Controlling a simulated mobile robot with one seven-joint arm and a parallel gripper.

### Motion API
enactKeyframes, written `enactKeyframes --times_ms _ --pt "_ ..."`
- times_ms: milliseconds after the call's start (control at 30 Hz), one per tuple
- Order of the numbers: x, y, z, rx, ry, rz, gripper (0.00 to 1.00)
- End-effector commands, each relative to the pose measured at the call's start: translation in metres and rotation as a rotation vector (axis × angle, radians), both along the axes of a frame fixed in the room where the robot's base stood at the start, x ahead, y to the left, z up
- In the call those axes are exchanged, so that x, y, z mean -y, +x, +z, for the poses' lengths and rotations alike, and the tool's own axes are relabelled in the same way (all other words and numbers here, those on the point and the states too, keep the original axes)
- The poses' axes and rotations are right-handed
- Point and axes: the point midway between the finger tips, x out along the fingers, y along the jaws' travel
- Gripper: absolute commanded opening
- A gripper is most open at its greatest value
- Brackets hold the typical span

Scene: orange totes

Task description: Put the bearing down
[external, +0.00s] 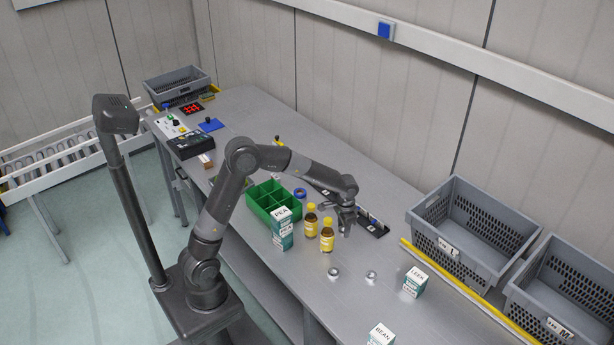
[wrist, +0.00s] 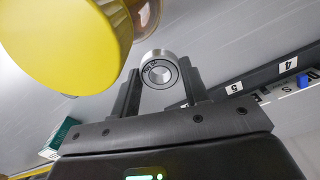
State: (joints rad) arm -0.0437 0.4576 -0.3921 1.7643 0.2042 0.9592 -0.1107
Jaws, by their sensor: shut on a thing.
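My gripper (external: 346,228) is over the grey bench, just right of two yellow-capped bottles. In the wrist view the bearing (wrist: 160,68), a silver ring with a dark inner face, sits between the fingertips (wrist: 159,83). The gripper is shut on it, and its face is turned toward the camera. I cannot make out the held bearing in the external view, nor its exact height above the bench.
The nearer bottle (external: 327,237) stands close to my gripper; its yellow cap (wrist: 65,45) fills the wrist view's upper left. Two silver rings (external: 333,273) (external: 370,277) lie on the bench in front. A numbered dark strip (wrist: 260,85) lies beside the gripper. A green divided box (external: 262,207) stands left.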

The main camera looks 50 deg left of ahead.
Motion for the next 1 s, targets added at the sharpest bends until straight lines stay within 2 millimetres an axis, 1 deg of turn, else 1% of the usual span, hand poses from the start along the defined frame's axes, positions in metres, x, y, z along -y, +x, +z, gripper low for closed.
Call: enactKeyframes --times_ms 33,100,200,300,367,500,600,700,1000 --pt "-0.02 0.007 -0.003 -0.001 0.0 0.011 0.17" --pt "-0.041 0.014 -0.005 -0.002 0.002 0.015 0.17" --pt "-0.061 0.02 -0.008 0.0 0.002 0.018 0.17" --pt "-0.076 0.023 -0.009 0.0 0.003 0.02 0.17" --pt "-0.09 0.024 -0.009 0.0 0.003 0.024 0.17" --pt "-0.124 0.025 -0.009 0.0 0.003 0.025 0.17" --pt "-0.141 0.024 -0.009 0.001 0.003 0.023 0.17" --pt "-0.146 0.024 -0.009 0.001 0.003 0.02 0.17" --pt "-0.145 0.024 -0.009 0.001 0.004 0.018 0.17"
